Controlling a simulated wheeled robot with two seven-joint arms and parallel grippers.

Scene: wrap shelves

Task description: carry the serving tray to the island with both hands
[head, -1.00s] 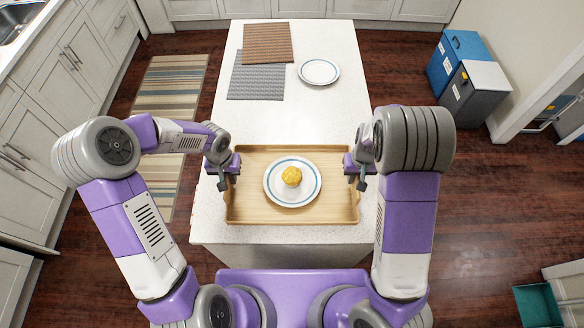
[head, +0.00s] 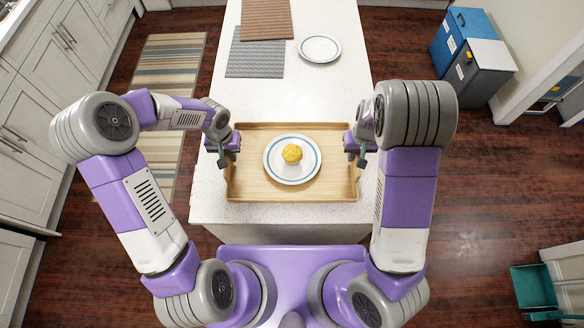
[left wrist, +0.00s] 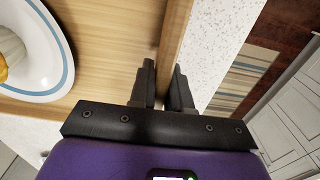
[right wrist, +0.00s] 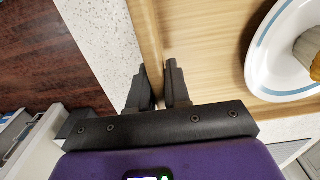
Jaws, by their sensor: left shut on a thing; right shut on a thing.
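The wooden serving tray (head: 340,187) is over the near end of the white island (head: 300,92), level as far as I can see. I cannot tell whether it touches the top. A white plate with a blue ring (head: 292,178) sits on the tray, with a yellow-topped muffin (head: 292,153) upright on it. My left gripper (head: 229,161) is shut on the tray's left wall, which shows between its fingers in the left wrist view (left wrist: 164,68). My right gripper (head: 361,160) is shut on the right wall, also seen in the right wrist view (right wrist: 157,66).
A grey placemat (head: 255,60), a brown placemat (head: 266,18) and an empty plate (head: 320,49) lie farther back on the island. A striped rug (head: 167,80) is on the floor left. Blue and grey bins (head: 480,72) stand right. Island top between tray and mats is clear.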

